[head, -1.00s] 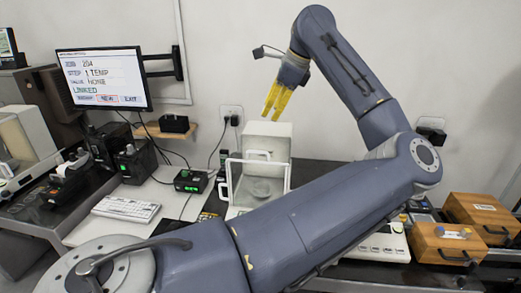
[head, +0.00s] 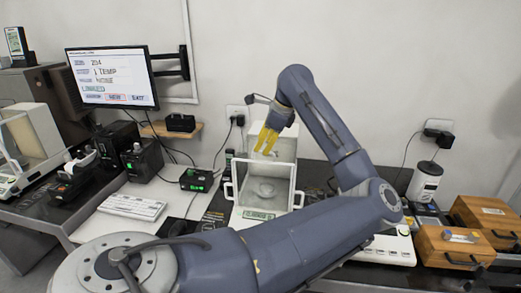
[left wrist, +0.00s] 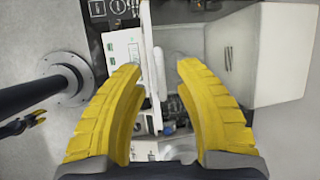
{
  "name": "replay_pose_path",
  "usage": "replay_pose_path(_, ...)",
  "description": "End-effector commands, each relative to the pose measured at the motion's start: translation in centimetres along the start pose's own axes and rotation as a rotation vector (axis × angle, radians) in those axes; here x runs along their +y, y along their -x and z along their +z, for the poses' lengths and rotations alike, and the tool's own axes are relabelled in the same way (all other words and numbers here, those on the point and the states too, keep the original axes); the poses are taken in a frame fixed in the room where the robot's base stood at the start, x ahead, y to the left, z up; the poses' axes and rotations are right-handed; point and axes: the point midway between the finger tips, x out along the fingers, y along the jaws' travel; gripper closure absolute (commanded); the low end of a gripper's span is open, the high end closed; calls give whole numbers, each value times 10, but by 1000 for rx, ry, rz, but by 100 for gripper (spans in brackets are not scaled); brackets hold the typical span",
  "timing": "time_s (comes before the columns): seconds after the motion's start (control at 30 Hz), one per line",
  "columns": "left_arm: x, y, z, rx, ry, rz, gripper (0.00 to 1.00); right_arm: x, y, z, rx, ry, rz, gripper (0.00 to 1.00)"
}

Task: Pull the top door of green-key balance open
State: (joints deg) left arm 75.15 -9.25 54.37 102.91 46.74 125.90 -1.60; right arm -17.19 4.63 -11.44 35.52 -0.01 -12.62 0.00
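A balance (head: 262,214) with a clear glass weighing chamber stands mid-table in the head view, a greenish strip on its front. A pale pan shows inside. My left gripper (head: 266,152) points down at the chamber's top, its yellow fingers apart. In the left wrist view, the open left gripper (left wrist: 160,66) has a thin white upright edge (left wrist: 153,85) between its fingers; contact cannot be told. Whether the top door is shut is unclear. A tiny yellow-tipped dark shape, probably my right gripper (left wrist: 24,122), shows at the left edge.
Another glass balance (head: 32,140) stands at the far left. A monitor (head: 110,78), a keyboard (head: 132,207) and a small black box with green lights (head: 196,180) are left of the middle balance. Wooden boxes (head: 455,247) stand right. My left arm crosses the foreground.

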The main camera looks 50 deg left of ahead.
Motion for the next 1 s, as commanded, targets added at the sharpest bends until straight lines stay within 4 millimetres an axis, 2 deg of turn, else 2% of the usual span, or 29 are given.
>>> replay_pose_path(0.1, 0, -14, 0, -1, 1, 1, 68, 0, 0, 0, 0, 0, 0, 56)
replay_pose_path(0.3, 0, -26, 0, 0, 0, 0, 68, 0, 0, 0, 0, 0, 0, 56)
replay_pose_path(0.73, 0, -29, 0, 0, 1, 0, 67, 0, 0, 0, 0, 0, 0, 56)
replay_pose_path(1.0, 0, -29, 0, 0, 0, 0, 98, -1, 0, 0, 1, 0, -1, 56)
